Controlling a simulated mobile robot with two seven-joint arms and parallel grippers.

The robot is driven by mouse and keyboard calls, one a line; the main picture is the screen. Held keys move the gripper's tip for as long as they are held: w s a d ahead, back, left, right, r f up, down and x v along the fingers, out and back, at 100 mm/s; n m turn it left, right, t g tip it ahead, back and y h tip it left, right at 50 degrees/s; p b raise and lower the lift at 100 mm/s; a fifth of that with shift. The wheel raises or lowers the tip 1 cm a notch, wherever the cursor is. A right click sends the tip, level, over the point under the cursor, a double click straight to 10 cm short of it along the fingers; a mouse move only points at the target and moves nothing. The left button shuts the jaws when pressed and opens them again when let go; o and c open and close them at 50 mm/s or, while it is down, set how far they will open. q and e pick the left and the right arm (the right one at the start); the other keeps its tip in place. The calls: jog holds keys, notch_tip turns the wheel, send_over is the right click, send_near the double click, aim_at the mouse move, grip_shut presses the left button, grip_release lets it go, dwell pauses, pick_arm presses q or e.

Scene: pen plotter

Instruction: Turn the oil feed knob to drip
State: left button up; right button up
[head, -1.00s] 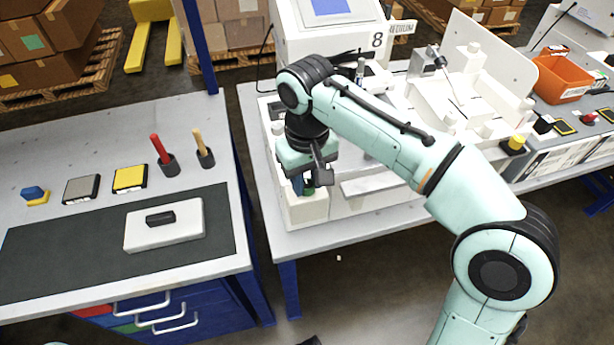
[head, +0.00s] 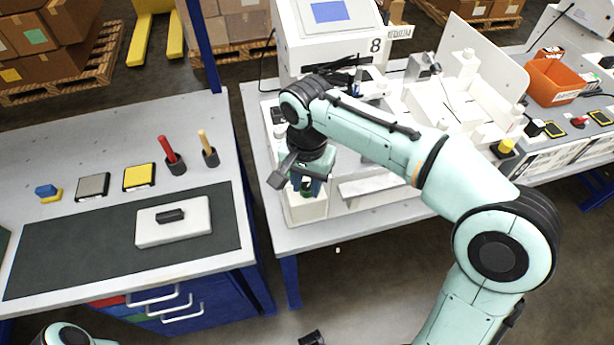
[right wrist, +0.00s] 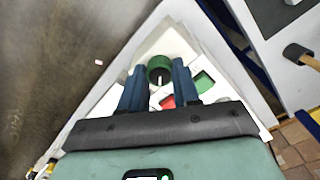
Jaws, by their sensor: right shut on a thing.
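The oil feed knob (right wrist: 160,66) is a round green knob on a white block (right wrist: 171,42). A pale pointer line on it points down in the right wrist view, roughly toward a red patch (right wrist: 168,102). A green patch (right wrist: 203,83) lies to the right of the red one. My right gripper (right wrist: 158,72) is shut on the knob, with a blue finger on each side. In the head view my right gripper (head: 306,187) points down at the near left corner of the white machine (head: 360,188); the knob is only partly visible there. My left gripper is not clearly in view.
The machine stands on a grey bench (head: 350,236). A screen unit (head: 332,40) rises behind my wrist. A second bench to the left holds a dark mat (head: 80,245), a white box (head: 172,232) and upright handles. A gap separates the benches.

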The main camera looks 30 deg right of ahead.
aim_at(307, 187)
jog(key=m+p, duration=0.1)
jog(key=m, duration=0.2)
jog(key=shift+r+m, duration=0.15)
jog(key=shift+m, duration=0.25)
pick_arm(q)
jog(key=shift+w+r+p, duration=0.25)
jog(key=shift+r, duration=0.35)
jog(key=shift+w+r+p, duration=0.2)
jog(key=shift+r+p, duration=0.05)
jog(key=shift+r, duration=0.35)
pick_arm(e)
jog(key=m, duration=0.4)
jog(key=shift+m, duration=0.3)
jog(key=o, duration=1.1)
jog(key=shift+c, duration=0.2)
pick_arm(q)
jog(key=r+p, duration=0.1)
jog(key=w+r+p, duration=0.1)
jog(key=r+p, duration=0.1)
jog(key=shift+w+r, duration=0.3)
jog(key=shift+w, duration=0.1)
pick_arm(e)
notch_tip(307, 187, up, 13)
jog(key=shift+r, duration=0.15)
pick_arm(q)
jog(key=shift+s, duration=0.1)
